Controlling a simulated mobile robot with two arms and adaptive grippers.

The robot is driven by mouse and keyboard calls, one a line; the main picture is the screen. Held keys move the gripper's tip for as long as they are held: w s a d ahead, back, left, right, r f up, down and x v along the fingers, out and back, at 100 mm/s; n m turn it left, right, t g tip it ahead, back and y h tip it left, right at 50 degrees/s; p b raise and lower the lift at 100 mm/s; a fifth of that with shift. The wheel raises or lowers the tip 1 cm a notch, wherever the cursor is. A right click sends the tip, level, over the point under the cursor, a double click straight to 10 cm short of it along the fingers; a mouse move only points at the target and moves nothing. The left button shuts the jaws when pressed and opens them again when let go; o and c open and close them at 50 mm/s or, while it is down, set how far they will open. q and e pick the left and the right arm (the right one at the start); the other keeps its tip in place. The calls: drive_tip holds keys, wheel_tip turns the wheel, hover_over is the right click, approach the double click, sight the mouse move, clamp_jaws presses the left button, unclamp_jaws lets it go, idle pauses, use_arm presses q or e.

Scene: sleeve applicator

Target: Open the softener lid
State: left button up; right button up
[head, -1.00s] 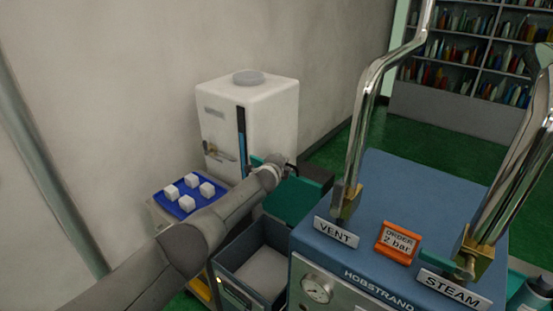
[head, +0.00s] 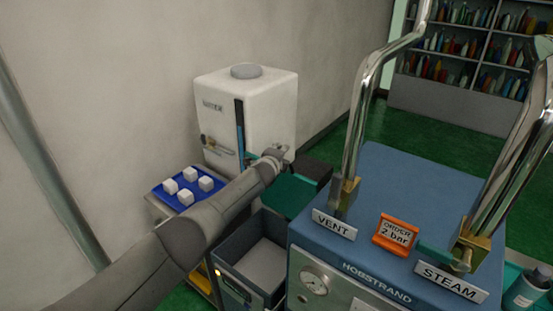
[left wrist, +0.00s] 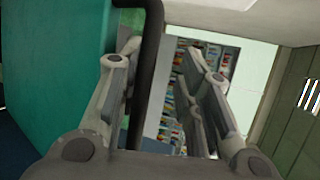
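A dark box (head: 312,170) with a teal panel (head: 292,196), which I take for the softener and its lid, stands between the white tank and the blue machine. My left gripper (head: 280,153) is at its far left side, partly hidden by my own arm. In the left wrist view the teal panel (left wrist: 60,75) stands large at the left, and a dark bar handle (left wrist: 150,60) runs beside it. The bar passes between the fingers of the left gripper (left wrist: 162,48), closer to the left finger. A clear gap shows on its right. My right gripper is not in view.
A white tank (head: 270,105) with a grey cap and a tap stands against the wall. A blue tray (head: 173,200) with several white cubes is left of my arm. The blue machine (head: 400,190) with tall chrome pipes is at the right.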

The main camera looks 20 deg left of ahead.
use_arm(q)
drive_tip(key=shift+v, duration=0.85)
drive_tip(key=v, duration=1)
drive_tip(key=shift+s+d+r, duration=0.1)
drive_tip(key=shift+s, duration=0.05)
